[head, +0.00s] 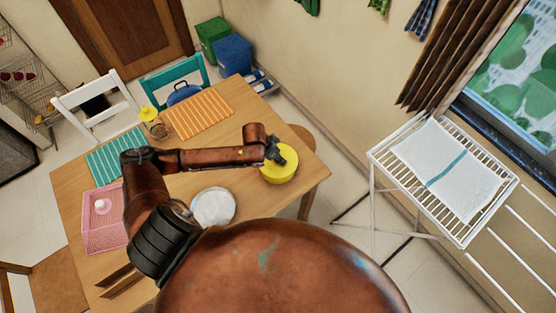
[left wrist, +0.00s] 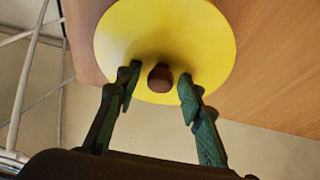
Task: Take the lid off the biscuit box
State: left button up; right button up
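The biscuit box appears as a round yellow tin (head: 281,172) near the right edge of the wooden table. In the left wrist view its yellow lid (left wrist: 165,30) shows from above with a small dark brown knob (left wrist: 160,79) at its centre. My left gripper (head: 275,157) is over the lid. In the left wrist view the left gripper (left wrist: 159,75) is open, with one finger on each side of the knob and a gap on both sides. Whether the fingertips touch the lid is unclear. My right gripper is not in view.
On the table (head: 236,128) are a white plate (head: 212,207), a pink basket (head: 103,232), a teal striped mat (head: 112,158), an orange striped mat (head: 200,114) and a yellow-topped jar (head: 149,115). A round stool (head: 303,135) stands beyond the right edge; a drying rack (head: 443,177) stands farther right.

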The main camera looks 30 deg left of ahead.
pick_arm(q)
grip_shut()
jog(key=shift+r, duration=0.1)
dwell(0.3)
